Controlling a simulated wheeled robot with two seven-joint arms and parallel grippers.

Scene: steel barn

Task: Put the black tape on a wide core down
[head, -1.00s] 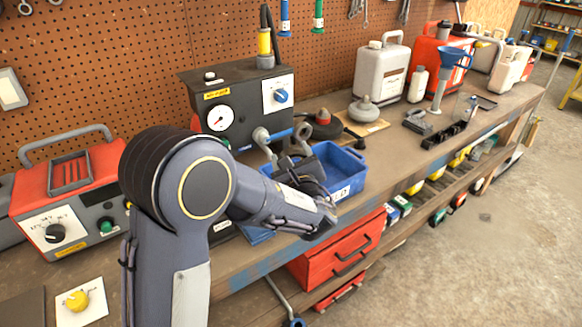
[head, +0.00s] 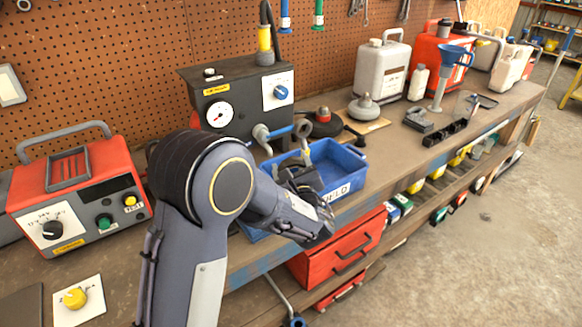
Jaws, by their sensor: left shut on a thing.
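My left gripper (head: 300,176) is at the blue bin (head: 345,172) on the bench, in front of the bin's left part. Its arm comes in from the left and bends over the bench edge. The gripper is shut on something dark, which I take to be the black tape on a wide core. The tape is mostly hidden by the hand and wrist, and its outline cannot be made out. I cannot tell whether it touches the bin. My right gripper is not in view.
A black box with a gauge (head: 220,114) stands behind the gripper. A red power unit (head: 75,190) is at the left. A grey weight (head: 364,108), a grey jug (head: 383,68) and a blue funnel (head: 456,55) stand farther right. Red drawers (head: 345,245) are under the bench.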

